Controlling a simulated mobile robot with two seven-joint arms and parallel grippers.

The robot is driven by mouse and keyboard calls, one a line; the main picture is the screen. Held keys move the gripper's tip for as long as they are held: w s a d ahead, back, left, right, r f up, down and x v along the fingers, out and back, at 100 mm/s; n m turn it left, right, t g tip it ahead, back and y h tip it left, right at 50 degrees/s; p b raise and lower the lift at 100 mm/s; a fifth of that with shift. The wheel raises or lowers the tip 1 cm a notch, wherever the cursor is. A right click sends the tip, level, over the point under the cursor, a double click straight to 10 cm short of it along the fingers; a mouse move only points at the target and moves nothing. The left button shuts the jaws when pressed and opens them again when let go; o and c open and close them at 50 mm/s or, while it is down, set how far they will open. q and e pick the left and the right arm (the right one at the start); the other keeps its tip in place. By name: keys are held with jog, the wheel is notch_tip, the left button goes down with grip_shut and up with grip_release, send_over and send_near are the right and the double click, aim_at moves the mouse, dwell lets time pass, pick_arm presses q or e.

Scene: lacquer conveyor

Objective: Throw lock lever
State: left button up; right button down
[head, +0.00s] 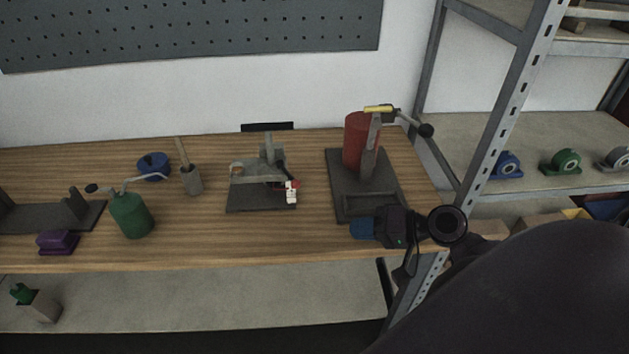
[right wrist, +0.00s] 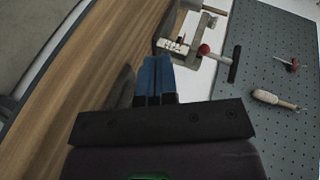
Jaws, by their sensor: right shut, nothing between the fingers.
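A grey fixture (head: 262,199) stands mid-bench in the head view. It carries a small red-tipped lever (head: 294,184) beside a white part (head: 291,196). In the right wrist view, the red knob (right wrist: 204,49) and white part (right wrist: 172,46) show beyond my fingertips. A second fixture (head: 370,205) holds a red cylinder (head: 356,142), with a yellow piece (head: 378,109) on top and a black-knobbed crank (head: 425,130). I cannot tell which is the lock lever. My right gripper (head: 358,229) has blue fingers, shut and empty, near the bench's front edge. My left gripper is out of view.
A green canister (head: 132,215) with a crank, a purple block (head: 58,241), a blue round part (head: 153,164) and a holder with a stick (head: 191,180) stand left. A metal shelf post (head: 510,105) rises at right. The front middle of the bench is clear.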

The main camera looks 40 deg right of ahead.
jog(key=w+d+r+m+t, duration=0.3)
jog(key=d+r+m+t, duration=0.1)
jog(key=d+r, duration=0.2)
jog(key=p, duration=0.2)
send_near(288, 174)
jog(key=w+d, duration=0.2)
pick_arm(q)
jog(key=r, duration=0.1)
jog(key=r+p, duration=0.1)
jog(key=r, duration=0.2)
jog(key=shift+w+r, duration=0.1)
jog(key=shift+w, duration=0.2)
pick_arm(e)
jog(key=a, duration=0.2)
jog(key=w+a+f, duration=0.1)
jog(key=a, duration=0.1)
jog(key=shift+w, duration=0.15)
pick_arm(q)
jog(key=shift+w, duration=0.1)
pick_arm(e)
jog(key=shift+r, duration=0.1)
